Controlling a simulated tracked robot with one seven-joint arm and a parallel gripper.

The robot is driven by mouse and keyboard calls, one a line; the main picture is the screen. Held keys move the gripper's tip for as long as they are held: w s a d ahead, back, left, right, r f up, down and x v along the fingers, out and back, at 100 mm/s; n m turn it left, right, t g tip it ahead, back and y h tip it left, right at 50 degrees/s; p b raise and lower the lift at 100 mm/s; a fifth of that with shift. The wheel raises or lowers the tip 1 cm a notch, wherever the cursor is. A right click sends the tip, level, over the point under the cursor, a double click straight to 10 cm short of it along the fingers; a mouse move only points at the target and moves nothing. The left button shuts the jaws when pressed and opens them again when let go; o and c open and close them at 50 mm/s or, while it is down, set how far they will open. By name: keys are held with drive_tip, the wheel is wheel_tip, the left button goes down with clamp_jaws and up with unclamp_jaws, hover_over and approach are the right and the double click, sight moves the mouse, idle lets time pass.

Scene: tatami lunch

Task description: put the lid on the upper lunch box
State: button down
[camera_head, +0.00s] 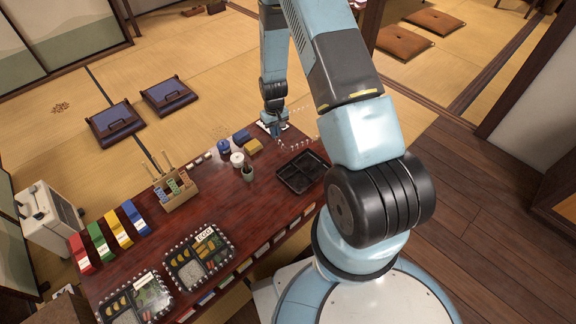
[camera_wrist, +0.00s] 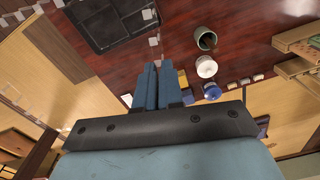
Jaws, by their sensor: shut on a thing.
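My gripper (camera_head: 276,132) is over the far right end of the table. In the wrist view its blue fingers (camera_wrist: 157,75) are close together, shut on a clear lid (camera_head: 300,126). The lid is see-through; mostly its pale edge marks show, also in the wrist view (camera_wrist: 154,41). An upper filled lunch box (camera_head: 198,252) with an EGG label and a lower filled lunch box (camera_head: 135,300) stand at the front left of the table. Both have white marks around their rims. The lid is away from both. An empty black compartment box (camera_head: 302,172) lies nearer the lid.
The dark red table (camera_head: 130,235) also bears a green cup (camera_head: 248,173), a white pot (camera_head: 237,159), a blue pot (camera_head: 224,147), and blue and yellow blocks (camera_head: 253,146). A wooden rack (camera_head: 175,189) and coloured boxes (camera_head: 103,236) stand left. Bare tabletop lies between.

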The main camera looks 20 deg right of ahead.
drive_tip(key=shift+s+d+f+n, duration=0.35)
drive_tip(key=shift+s+f, duration=0.75)
drive_tip(key=shift+f, duration=2.4)
drive_tip(key=shift+s+d+f+n, duration=0.2)
drive_tip(key=shift+s+f+n, duration=0.6)
drive_tip(key=shift+f, duration=2.65)
drive_tip(key=shift+s+d+f+n, duration=0.2)
drive_tip(key=shift+s+f, duration=1.2)
drive_tip(key=shift+f, duration=2.1)
drive_tip(key=shift+s+d+f, duration=0.1)
drive_tip(key=shift+s+d, duration=0.05)
drive_tip(key=shift+s, duration=0.15)
drive_tip(key=shift+f, duration=1.1)
drive_tip(key=c, duration=1.2)
unclamp_jaws()
drive_tip(key=shift+o, duration=0.3)
drive_tip(key=o, duration=0.5)
drive_tip(key=shift+s, duration=0.1)
